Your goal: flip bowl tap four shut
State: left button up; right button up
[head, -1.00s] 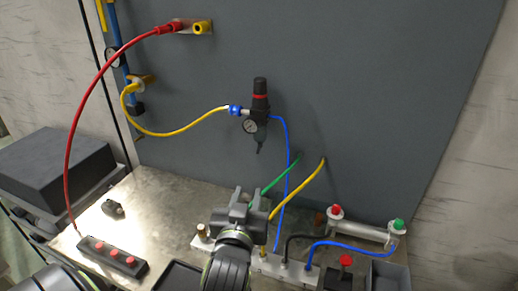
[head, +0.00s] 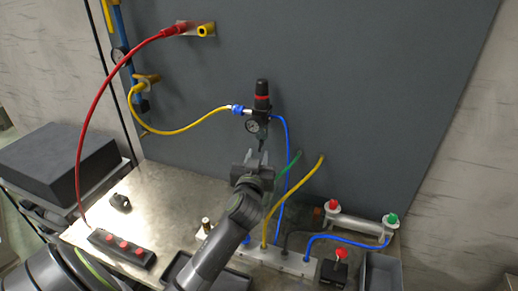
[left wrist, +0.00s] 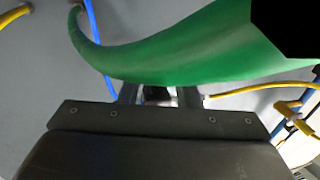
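The filter regulator (head: 262,104) hangs on the grey panel, with a red band, a round gauge and a dark bowl below. The bowl's lower tip is partly hidden, and I cannot make out a tap or its setting. My left gripper (head: 257,156) is just below the bowl, fingers pointing up and apart, with nothing clearly held. I cannot tell whether it touches the bowl. In the left wrist view the two fingers (left wrist: 161,95) stand apart. A green hose (left wrist: 185,55) crosses close before that camera; it also shows right of the gripper in the head view (head: 290,163). My right gripper is not in view.
A blue hose (head: 287,150) and yellow hose (head: 306,185) run down close right of the gripper to a manifold block (head: 285,262). A cylinder (head: 360,229), red-button box (head: 334,272) and three-button strip (head: 120,249) are on the bench. A red hose (head: 85,120) arcs at left.

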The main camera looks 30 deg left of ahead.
aim_at(261, 146)
pick_arm(q)
jog(key=shift+x, duration=1.25)
